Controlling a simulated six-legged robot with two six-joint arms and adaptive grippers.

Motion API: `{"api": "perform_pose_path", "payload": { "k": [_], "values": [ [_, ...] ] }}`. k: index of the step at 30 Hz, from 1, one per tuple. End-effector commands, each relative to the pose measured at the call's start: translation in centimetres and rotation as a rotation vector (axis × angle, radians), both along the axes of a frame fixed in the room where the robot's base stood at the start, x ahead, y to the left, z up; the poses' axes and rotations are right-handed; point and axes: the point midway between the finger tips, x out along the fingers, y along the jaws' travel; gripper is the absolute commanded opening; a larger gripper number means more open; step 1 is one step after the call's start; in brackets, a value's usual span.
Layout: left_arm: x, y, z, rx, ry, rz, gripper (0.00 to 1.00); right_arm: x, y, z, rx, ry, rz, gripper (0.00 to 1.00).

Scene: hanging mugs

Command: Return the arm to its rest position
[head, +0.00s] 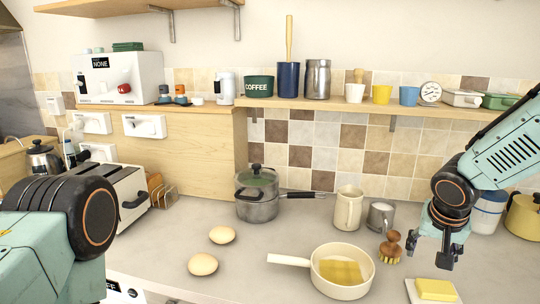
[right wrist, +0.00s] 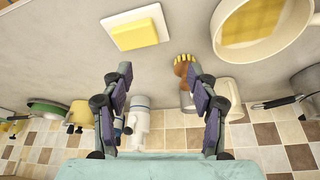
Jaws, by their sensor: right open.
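My right arm (head: 502,158) comes in from the right edge in the head view. Its gripper (head: 436,250) points down above the counter, between a wooden brush (head: 390,246) and a butter block (head: 436,290) on a white dish. In the right wrist view the two fingers of the gripper (right wrist: 158,75) are spread wide with nothing between them. Part of my left arm (head: 45,235) fills the lower left of the head view; its gripper is out of sight.
A pan (head: 328,277), cream jug (head: 348,208) and grey mug (head: 380,216) stand left of the right gripper. A blue-and-white container (head: 488,212) and yellow pot (head: 523,216) stand right. A wall shelf (head: 340,105) runs behind.

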Motion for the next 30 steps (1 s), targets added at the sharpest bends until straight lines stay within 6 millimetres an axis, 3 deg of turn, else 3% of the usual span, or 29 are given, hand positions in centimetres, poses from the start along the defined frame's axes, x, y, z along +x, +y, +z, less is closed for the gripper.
{"api": "perform_pose_path", "payload": {
  "k": [4,17,23,30],
  "values": [
    [0.0,0.0,0.0,0.000,0.000,0.000,0.40,0.2,0.0,0.0,0.000,0.000,0.000,0.59],
    [0.0,0.0,-2.9,0.000,0.000,0.000,0.40,-4.6,5.2,-12.2,0.115,0.118,0.149,0.59],
    [0.0,0.0,-5.4,0.000,0.000,0.000,0.40,-10.5,8.8,-21.3,0.198,0.194,0.238,0.59],
    [0.0,0.0,-9.2,0.000,0.000,0.000,0.40,-21.4,12.1,-32.6,0.254,0.279,0.331,0.59]
  ]
}}
